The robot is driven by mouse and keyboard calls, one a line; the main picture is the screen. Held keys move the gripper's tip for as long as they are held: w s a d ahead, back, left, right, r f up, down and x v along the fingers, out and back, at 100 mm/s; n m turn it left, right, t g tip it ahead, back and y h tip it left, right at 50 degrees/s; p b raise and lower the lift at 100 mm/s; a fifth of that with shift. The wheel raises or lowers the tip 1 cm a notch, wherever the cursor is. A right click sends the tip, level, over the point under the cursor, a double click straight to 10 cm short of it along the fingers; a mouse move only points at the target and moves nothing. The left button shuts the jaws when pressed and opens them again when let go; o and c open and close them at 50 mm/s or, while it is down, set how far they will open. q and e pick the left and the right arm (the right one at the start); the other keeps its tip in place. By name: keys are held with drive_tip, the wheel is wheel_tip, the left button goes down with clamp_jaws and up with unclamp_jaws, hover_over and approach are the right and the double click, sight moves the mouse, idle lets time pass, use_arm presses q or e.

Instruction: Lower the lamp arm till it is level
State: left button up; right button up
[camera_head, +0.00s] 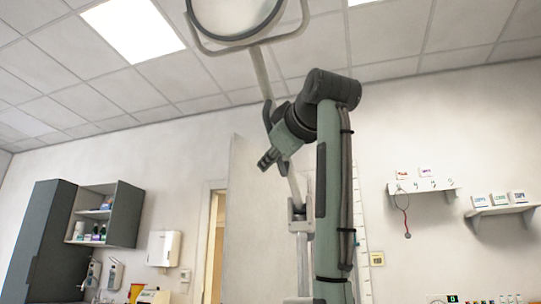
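The lamp has a round pale head (232,14) in a grey frame, cut off by the top edge. Its thin lamp arm (260,72) slopes steeply down and slightly right from the head to a joint (297,212) on an upright post (302,255). The lamp arm is raised, far from level. My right gripper (267,138) is at the middle of the lamp arm and overlaps it in the picture. Its wrist partly hides the lamp arm. I cannot tell if it touches the lamp arm or how its fingers stand. My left gripper is out of view.
My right arm hides part of the wall behind. A dark cabinet with an open shelf (106,188) hangs at left, beside a white dispenser (163,248). The space left of the lamp looks clear.

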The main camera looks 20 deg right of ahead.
drive_tip(key=shift+w, duration=0.35)
clamp_jaws()
drive_tip(key=shift+f, duration=0.2)
